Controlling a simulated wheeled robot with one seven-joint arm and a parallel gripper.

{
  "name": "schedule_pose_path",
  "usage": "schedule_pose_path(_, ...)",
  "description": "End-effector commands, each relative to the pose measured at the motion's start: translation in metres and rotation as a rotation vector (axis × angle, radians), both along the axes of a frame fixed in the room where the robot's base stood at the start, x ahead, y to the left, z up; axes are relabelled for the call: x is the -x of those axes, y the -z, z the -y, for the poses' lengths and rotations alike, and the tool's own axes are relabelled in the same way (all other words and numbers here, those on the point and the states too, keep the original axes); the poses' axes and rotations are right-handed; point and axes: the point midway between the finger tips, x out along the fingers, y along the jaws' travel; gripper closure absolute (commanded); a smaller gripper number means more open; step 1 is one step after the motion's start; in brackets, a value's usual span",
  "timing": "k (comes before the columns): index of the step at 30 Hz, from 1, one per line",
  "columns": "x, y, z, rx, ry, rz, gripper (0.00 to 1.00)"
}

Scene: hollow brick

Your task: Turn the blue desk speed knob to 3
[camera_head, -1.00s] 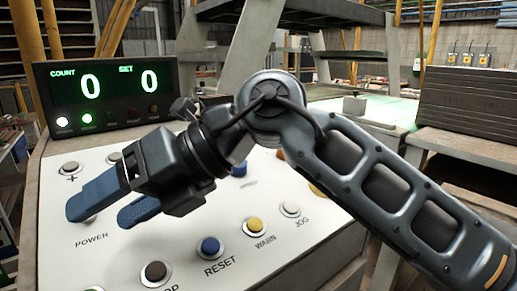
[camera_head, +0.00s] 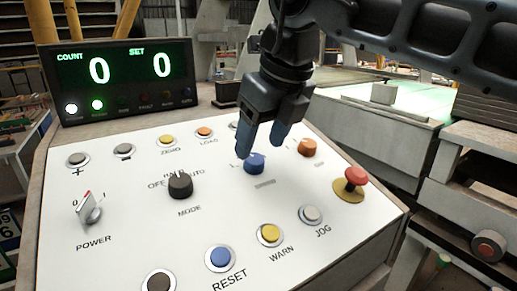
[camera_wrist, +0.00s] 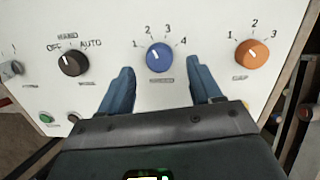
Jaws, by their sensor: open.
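The blue knob (camera_head: 255,163) sits on the white sloped panel (camera_head: 130,262), in the row with the mode knob. In the wrist view the blue knob (camera_wrist: 159,57) has the marks 1 to 4 around its top. Its white pointer line leans to the upper left, on the side of 1 and 2; I cannot tell the exact mark. My gripper (camera_head: 262,148) is open and points down just above the knob. In the wrist view its two blue fingers (camera_wrist: 160,73) lie left and right of the knob, apart from it, with nothing between them.
The black mode knob (camera_head: 180,185) is to the left and the orange knob (camera_head: 307,147) to the right. A red mushroom button (camera_head: 355,176) stands at the panel's right. Several push buttons lie around. The display (camera_head: 122,80) reads COUNT 0, SET 0.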

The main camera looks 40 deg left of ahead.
Motion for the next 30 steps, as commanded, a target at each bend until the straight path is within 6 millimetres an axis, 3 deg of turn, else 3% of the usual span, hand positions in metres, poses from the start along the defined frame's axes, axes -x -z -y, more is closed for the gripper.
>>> schedule_pose_path(7,-0.002,0.028,-0.012,-0.001,-0.002,-0.002,0.36)
schedule_pose_path(18,-0.003,0.034,-0.014,-0.001,-0.001,0.0,0.36)
schedule_pose_path(30,-0.003,0.034,-0.014,-0.001,-0.002,-0.001,0.73)
